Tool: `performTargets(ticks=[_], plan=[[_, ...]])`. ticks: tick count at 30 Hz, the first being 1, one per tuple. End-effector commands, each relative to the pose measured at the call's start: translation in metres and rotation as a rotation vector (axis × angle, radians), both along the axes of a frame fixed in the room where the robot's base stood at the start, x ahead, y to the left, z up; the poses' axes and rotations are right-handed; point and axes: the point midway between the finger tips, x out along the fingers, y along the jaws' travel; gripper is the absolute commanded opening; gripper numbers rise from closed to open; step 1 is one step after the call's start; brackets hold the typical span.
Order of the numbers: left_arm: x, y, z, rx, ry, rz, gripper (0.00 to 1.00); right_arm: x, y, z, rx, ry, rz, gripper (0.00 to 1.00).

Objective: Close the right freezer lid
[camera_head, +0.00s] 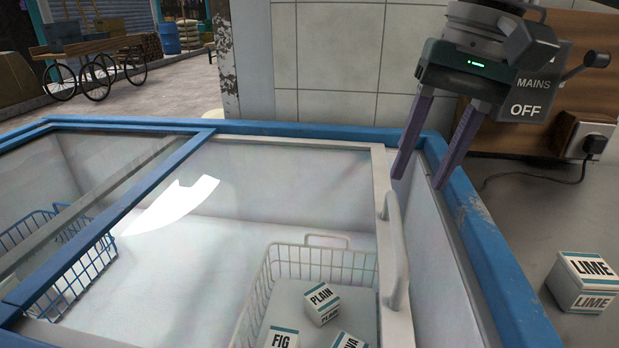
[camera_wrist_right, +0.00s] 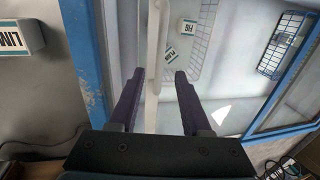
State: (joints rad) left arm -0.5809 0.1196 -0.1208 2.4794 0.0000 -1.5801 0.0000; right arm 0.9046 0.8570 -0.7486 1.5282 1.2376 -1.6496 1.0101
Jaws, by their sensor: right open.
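The right freezer lid is a clear pane with a white frame (camera_head: 381,165) and a raised white handle (camera_head: 396,250) on its right edge. A gap shows the white inner wall between this edge and the freezer's blue right rim (camera_head: 480,235). My right gripper (camera_head: 418,182) is open and empty, fingers pointing down near the far end of the handle. In the right wrist view, the handle (camera_wrist_right: 154,45) runs between the open fingers (camera_wrist_right: 160,72); I cannot tell how far below them it lies. My left gripper is not in view.
The blue-framed left lid (camera_head: 120,205) lies at left. Inside are a white wire basket (camera_head: 262,290) with labelled cartons (camera_head: 322,303) and a blue basket (camera_head: 100,262). A LIME carton (camera_head: 580,285) stands on the right counter. A MAINS OFF box (camera_head: 535,85) is behind the gripper.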

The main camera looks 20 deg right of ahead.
Motion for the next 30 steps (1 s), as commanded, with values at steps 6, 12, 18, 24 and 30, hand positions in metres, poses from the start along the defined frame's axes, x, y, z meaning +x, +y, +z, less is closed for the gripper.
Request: performTargets(ticks=[6, 12, 18, 24, 30], plan=[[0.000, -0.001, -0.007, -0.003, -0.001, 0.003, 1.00, 0.003, 0.007, -0.043, -0.001, 0.002, 0.002, 0.48], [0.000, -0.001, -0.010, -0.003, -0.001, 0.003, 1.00, 0.006, 0.011, -0.062, -0.001, -0.001, 0.003, 0.48], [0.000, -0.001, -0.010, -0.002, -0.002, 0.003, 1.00, 0.006, 0.011, -0.065, -0.002, -0.002, 0.004, 0.48], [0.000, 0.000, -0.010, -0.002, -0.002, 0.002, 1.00, 0.006, 0.011, -0.065, -0.002, -0.002, 0.004, 0.38], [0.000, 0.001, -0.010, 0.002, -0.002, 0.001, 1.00, 0.007, 0.011, -0.065, -0.001, -0.002, 0.004, 0.15]])
